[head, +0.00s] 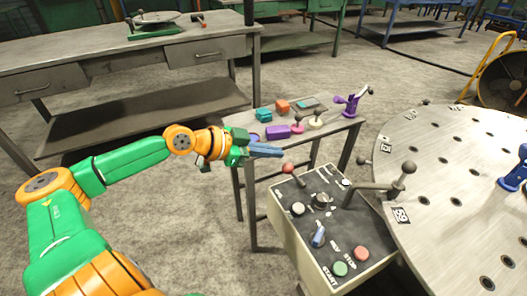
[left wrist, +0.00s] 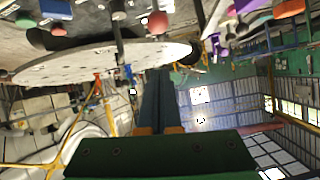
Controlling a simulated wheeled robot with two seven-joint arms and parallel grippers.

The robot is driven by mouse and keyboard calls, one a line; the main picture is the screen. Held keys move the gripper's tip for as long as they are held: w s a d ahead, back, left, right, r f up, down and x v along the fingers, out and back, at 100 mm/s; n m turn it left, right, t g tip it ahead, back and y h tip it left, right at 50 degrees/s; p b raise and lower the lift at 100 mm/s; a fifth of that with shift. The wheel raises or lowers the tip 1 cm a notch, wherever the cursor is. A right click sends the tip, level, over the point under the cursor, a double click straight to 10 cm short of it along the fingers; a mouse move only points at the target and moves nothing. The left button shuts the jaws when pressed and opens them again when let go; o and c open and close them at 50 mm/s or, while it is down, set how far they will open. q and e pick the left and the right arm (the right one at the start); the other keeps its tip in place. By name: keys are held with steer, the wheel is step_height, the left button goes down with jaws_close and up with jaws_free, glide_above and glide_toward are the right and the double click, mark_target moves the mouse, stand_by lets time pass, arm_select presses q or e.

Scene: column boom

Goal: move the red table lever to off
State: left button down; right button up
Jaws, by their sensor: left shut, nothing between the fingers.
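A lever with a red ball knob (head: 288,168) stands at the far left corner of the control box (head: 318,215). Which of its positions is off cannot be read. A red knob (left wrist: 157,22) also shows at the top of the left wrist view, apart from the fingers. My left gripper (head: 281,151) is shut and empty, its blue-grey fingers just above and behind the red knob in the head view. In the left wrist view the shut fingers (left wrist: 160,100) point up the picture. My right gripper is not in view.
The control box also has a white knob (head: 298,208), a blue lever (head: 317,236), a green button (head: 340,268) and a red button (head: 362,253). A grey crank (head: 385,187) stands beside the round table (head: 450,165). Coloured blocks lie on a narrow bench (head: 345,125) behind.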

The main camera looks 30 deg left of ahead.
arm_select(q)
steer(key=shift+p+v, duration=0.95)
steer(key=shift+v, duration=0.25)
steer(key=shift+f, duration=0.1)
